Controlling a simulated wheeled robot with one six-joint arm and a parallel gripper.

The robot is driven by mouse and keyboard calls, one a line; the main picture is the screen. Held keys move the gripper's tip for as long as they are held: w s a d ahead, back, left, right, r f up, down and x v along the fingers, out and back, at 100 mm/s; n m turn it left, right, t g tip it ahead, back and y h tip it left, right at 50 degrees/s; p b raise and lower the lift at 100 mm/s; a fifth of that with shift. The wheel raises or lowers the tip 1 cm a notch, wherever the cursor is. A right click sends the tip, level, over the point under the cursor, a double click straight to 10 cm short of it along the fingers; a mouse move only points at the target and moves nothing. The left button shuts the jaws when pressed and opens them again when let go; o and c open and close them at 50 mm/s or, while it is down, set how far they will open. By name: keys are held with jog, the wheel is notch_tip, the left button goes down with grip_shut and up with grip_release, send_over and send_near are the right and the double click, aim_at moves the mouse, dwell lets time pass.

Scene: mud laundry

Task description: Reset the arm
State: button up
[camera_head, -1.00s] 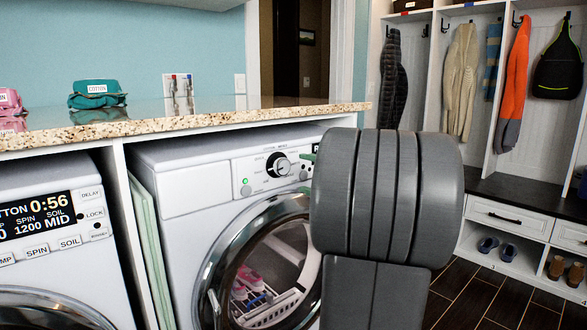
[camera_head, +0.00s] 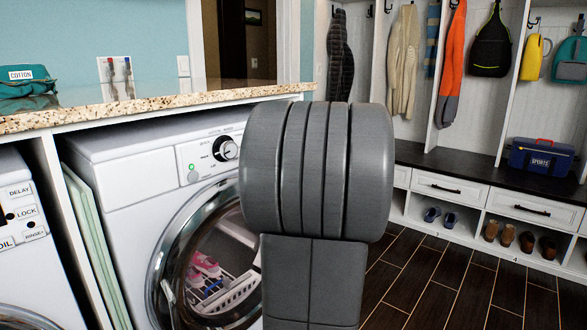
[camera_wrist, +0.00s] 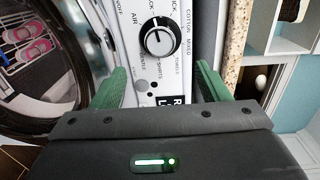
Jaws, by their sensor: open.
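My gripper (camera_wrist: 160,88) shows in the wrist view with its two green fingers spread apart. It is open and nothing is between the fingers. Ahead of it is the control panel of a white washing machine, with a round black dial (camera_wrist: 160,37). In the head view my grey arm stands in front of the right side of this machine (camera_head: 140,180) and hides part of its panel and door. My gripper itself is hidden behind the arm in that view.
A granite counter (camera_head: 150,105) runs above the machines. The round door (camera_head: 165,255) has pink items and a white rack visible behind it. Coats hang over a dark bench (camera_head: 480,175) with a blue bag (camera_head: 541,157). Dark floor (camera_head: 450,285) lies clear at the right.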

aim_at(231, 151)
jog(key=b+x, duration=0.1)
jog(key=x, duration=1)
jog(key=shift+w+a, duration=0.2)
jog(key=shift+w, duration=0.05)
jog(key=shift+d, duration=0.1)
